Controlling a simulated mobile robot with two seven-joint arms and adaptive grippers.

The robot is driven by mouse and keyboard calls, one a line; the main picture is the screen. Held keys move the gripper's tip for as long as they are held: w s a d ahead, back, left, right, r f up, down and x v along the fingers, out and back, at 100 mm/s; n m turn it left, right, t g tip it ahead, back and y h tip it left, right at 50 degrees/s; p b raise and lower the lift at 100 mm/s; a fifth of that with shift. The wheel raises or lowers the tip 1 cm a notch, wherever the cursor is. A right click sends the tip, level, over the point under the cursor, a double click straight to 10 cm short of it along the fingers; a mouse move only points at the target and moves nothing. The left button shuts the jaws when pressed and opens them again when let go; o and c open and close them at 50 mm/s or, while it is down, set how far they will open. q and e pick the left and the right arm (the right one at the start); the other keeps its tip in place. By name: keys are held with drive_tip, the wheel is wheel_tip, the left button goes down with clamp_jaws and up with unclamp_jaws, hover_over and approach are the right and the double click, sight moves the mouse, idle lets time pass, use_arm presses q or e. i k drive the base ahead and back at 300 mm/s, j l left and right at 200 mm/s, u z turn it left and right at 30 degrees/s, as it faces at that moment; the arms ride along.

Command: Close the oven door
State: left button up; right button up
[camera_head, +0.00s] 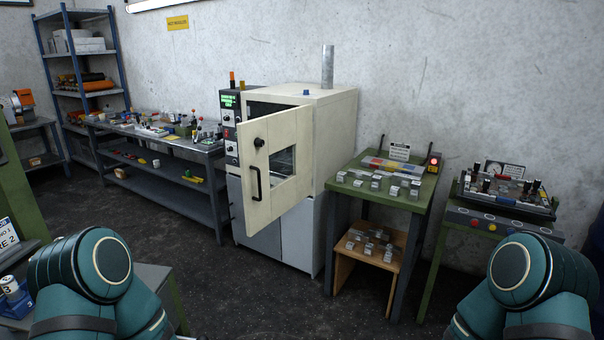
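The oven (335,130) is a cream cabinet on a grey base against the back wall. Its door (285,185) stands open, swung out toward me. The door has a small window, a dark knob and a black vertical handle (256,184) near its left edge. Part of the dark oven interior shows above the door; the rest is hidden behind it. My two teal arms show at the bottom left and bottom right corners, well short of the oven. Neither gripper is in the picture.
A long grey workbench (160,180) with tools stands left of the oven. A green table (400,195) with metal blocks stands close on the right, with a wooden stool (365,262) under it. Another table (490,222) stands farther right. Dark floor (250,300) in front of the oven is clear.

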sight(263, 204)
drive_tip(key=i+j, duration=0.55)
drive_tip(key=i+l+z, duration=0.2)
drive_tip(key=i, duration=1.05)
drive_tip(key=j, duration=0.1)
